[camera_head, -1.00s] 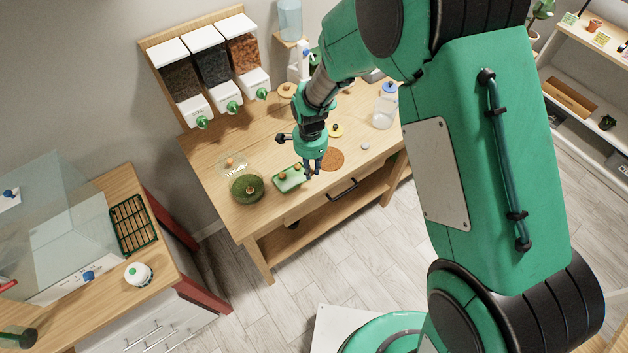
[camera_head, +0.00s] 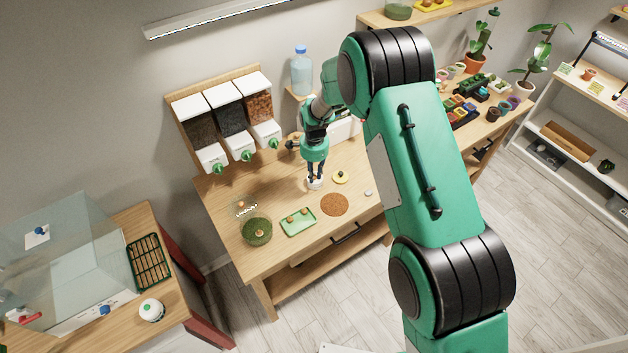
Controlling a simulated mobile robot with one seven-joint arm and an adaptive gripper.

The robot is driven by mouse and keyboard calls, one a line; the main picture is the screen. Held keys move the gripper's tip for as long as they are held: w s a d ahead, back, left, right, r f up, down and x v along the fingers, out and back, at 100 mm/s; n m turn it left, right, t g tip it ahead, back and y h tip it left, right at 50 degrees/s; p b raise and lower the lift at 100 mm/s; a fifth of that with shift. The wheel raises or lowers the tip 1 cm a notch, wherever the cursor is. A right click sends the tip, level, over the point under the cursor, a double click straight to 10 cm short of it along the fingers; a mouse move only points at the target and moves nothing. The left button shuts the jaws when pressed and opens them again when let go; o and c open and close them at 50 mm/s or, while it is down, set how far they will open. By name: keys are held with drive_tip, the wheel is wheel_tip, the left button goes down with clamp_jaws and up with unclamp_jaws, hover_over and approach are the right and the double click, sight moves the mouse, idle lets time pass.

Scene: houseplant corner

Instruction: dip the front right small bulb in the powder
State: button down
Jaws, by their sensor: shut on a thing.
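My gripper (camera_head: 316,178) points down with its fingertips at a small white pot (camera_head: 315,185) on the wooden bench. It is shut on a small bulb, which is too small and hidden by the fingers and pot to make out. I cannot tell whether the bulb touches the powder, as the inside of the pot is hidden. The light green tray (camera_head: 298,228) stands in front and to the left, with small brown bulbs (camera_head: 291,218) on it.
A yellow lid-like disc (camera_head: 340,177) lies just right of the pot. A dark green bowl (camera_head: 257,231) holding a brown thing stands at left. Three dispensers (camera_head: 228,118) stand behind.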

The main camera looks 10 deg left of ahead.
drive_tip(key=shift+w+a+p, duration=0.2)
drive_tip(key=shift+w+p, duration=0.5)
drive_tip(key=shift+w, duration=0.65)
drive_tip(key=shift+w+a+p, duration=0.15)
drive_tip(key=shift+w+p, duration=0.55)
drive_tip(key=shift+w, duration=0.65)
drive_tip(key=shift+f, duration=0.3)
drive_tip(key=shift+f+b, duration=0.3)
drive_tip(key=shift+f, duration=2.45)
drive_tip(key=shift+f+b, duration=0.4)
drive_tip(key=shift+f, duration=0.2)
drive_tip(key=shift+r, duration=0.1)
drive_tip(key=shift+r+p, duration=0.5)
drive_tip(key=shift+r, duration=2.9)
drive_tip(key=shift+d, duration=0.1)
